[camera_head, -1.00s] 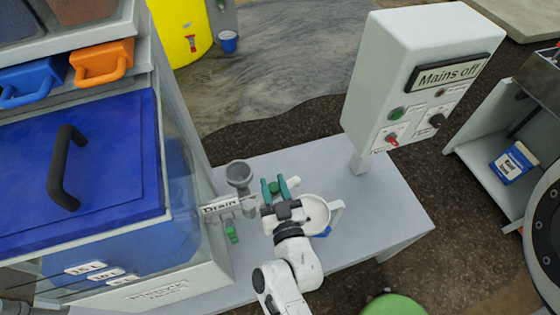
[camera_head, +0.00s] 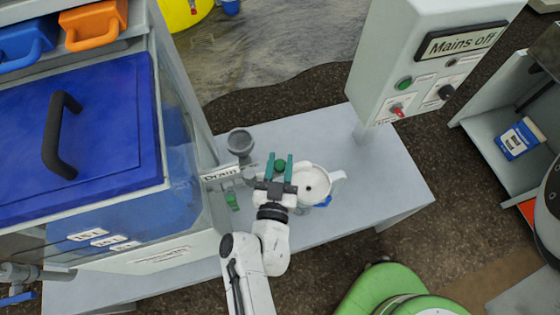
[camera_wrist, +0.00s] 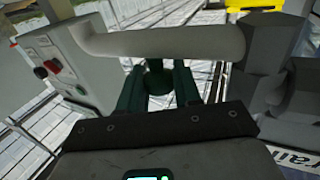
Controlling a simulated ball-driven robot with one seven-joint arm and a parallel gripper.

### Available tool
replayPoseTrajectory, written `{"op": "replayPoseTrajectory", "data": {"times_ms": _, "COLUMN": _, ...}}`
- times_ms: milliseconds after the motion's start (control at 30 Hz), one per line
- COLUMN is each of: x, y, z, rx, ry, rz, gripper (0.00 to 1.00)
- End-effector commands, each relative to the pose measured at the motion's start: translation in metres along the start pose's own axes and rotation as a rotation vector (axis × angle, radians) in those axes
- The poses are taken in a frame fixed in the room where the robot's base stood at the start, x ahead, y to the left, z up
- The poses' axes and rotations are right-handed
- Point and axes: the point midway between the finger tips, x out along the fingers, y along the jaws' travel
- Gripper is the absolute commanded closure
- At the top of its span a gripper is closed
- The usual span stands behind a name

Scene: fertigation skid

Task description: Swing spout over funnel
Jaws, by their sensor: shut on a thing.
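My gripper (camera_head: 279,166) is shut on a round green knob (camera_head: 280,166); the knob also shows between the dark green fingers in the wrist view (camera_wrist: 153,80). A pale grey tube, seemingly the spout (camera_wrist: 165,40), runs across the wrist view just beyond the fingers, with its left end bent. A grey funnel-shaped cup (camera_head: 240,143) stands left of my gripper beside the "Drain" label (camera_head: 220,173).
A white round dish with a dark hole (camera_head: 313,179) sits just right of my gripper. A clear-walled tank with a blue lid (camera_head: 100,125) stands left. The "Mains off" control box (camera_head: 430,60) stands behind right. The bench (camera_head: 385,185) is bare at right.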

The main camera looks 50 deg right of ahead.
Motion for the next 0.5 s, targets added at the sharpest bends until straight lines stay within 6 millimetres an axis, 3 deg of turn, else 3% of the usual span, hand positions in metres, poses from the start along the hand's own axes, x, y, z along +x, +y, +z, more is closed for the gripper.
{"op": "replayPoseTrajectory", "data": {"times_ms": 167, "x": -0.0026, "y": 0.0003, "z": 0.0007, "rx": 0.001, "ry": -0.003, "rz": 0.001, "gripper": 1.0}}
{"op": "replayPoseTrajectory", "data": {"times_ms": 200, "x": -0.0026, "y": 0.0004, "z": 0.0008, "rx": 0.001, "ry": -0.003, "rz": 0.001, "gripper": 0.64}}
{"op": "replayPoseTrajectory", "data": {"times_ms": 400, "x": -0.0018, "y": 0.0006, "z": 0.0008, "rx": 0.0, "ry": -0.003, "rz": 0.001, "gripper": 0.45}}
{"op": "replayPoseTrajectory", "data": {"times_ms": 500, "x": -0.0015, "y": 0.0007, "z": 0.0007, "rx": 0.0, "ry": -0.002, "rz": 0.001, "gripper": 0.45}}
